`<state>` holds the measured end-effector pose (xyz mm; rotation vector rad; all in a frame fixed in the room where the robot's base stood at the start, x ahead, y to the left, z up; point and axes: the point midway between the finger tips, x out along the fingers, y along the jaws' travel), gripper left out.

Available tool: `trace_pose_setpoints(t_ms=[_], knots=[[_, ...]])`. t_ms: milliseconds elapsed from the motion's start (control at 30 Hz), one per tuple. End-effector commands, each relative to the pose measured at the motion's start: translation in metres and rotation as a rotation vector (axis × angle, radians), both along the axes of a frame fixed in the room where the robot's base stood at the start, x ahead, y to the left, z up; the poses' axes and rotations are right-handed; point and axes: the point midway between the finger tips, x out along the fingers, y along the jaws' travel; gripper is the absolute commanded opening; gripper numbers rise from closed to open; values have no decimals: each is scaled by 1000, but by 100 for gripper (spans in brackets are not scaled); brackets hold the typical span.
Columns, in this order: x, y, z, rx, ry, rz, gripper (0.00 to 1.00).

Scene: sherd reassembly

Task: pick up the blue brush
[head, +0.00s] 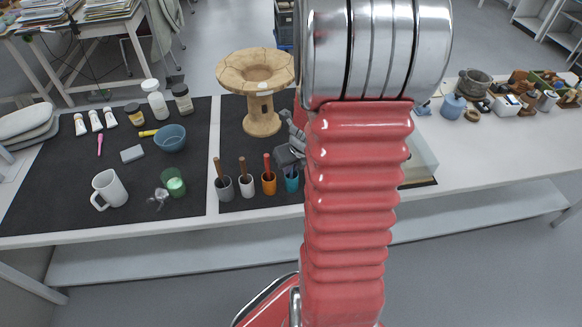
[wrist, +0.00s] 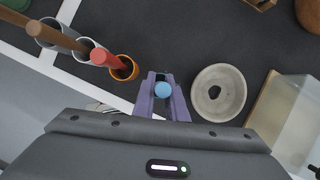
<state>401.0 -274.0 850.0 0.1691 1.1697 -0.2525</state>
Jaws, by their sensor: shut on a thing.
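My gripper (head: 290,157) is shut on the blue brush (wrist: 162,90). In the wrist view only the round light-blue end of the handle shows, between the two purple fingers (wrist: 161,98). In the head view my gripper is just above the blue cup (head: 291,182), and the brush is hidden behind it. I cannot tell whether the bristles are still inside the cup.
A brush with a red handle (head: 267,162) stands in an orange cup (head: 269,185) just left of the blue one. Two brown-handled brushes (head: 219,167) stand in grey and white cups farther left. A pale bowl with a dark hole (wrist: 218,93) and a clear-sided box (wrist: 292,118) lie right of my gripper.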

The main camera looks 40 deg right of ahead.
Motion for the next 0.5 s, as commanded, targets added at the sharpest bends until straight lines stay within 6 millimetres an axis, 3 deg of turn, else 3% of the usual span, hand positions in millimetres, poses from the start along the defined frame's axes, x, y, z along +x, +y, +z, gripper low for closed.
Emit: trace_pose_setpoints(t_ms=[267, 500], knots=[[1, 0, 14, -2, -4, 2, 0], [1, -1, 47, -5, -5, 2, 0]])
